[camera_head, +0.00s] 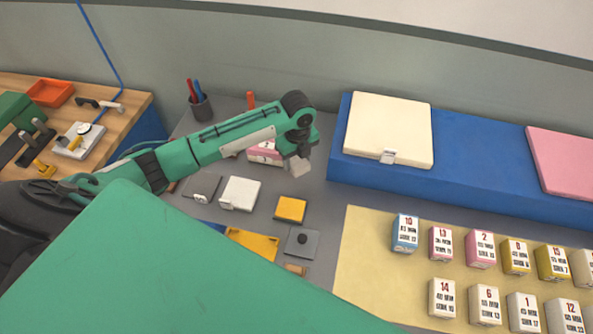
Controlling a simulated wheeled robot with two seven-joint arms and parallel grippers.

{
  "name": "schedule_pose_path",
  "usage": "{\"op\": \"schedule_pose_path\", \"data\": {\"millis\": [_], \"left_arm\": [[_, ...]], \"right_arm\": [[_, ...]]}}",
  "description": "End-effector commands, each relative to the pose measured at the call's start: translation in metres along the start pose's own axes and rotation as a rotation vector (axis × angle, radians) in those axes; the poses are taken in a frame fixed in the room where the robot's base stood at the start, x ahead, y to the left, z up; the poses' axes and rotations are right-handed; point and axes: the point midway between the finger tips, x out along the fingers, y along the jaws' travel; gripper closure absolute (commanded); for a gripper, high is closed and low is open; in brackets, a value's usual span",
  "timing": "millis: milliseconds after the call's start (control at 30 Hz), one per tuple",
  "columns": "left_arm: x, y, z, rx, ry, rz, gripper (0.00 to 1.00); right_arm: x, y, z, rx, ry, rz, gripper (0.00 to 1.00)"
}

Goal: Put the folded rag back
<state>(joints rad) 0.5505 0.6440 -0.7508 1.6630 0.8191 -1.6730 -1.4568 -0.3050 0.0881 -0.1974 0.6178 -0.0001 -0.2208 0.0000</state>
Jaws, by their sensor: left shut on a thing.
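My left gripper (299,157) points down above the grey work surface, left of the blue platform. It is shut on a small pale grey block-like piece (299,168), which looks like the folded rag. The fingers themselves are mostly hidden by the wrist. The piece seems to hang above the surface, apart from the things around it. A pink and white box (264,152) stands just behind and left of the gripper. My right gripper is not in view.
A white pad (239,193), a yellow pad (290,209) and a grey square with a dark knob (301,242) lie below the gripper. The blue platform (460,187) bears cream and pink mattresses. Several numbered boxes stand on a yellow mat (375,270). A pen cup (200,107) stands behind.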

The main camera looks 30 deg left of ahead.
Motion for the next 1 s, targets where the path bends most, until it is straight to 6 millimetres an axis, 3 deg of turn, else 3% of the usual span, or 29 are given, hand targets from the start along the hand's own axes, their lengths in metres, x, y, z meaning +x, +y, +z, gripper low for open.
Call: {"op": "schedule_pose_path", "data": {"millis": [100,533,967,1000], "left_arm": [[0.023,0.001,-0.001,-0.001,0.001,0.003,0.72],[0.072,-0.001,-0.001,-0.002,0.001,0.001,0.72],[0.082,-0.001,0.0,-0.001,-0.001,0.0,0.72],[0.082,-0.001,0.0,-0.001,-0.001,0.0,0.47]], "right_arm": [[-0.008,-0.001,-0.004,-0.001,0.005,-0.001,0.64],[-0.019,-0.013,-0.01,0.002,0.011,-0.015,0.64],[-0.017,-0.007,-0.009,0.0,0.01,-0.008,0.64],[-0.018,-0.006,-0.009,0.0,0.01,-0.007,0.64]]}}
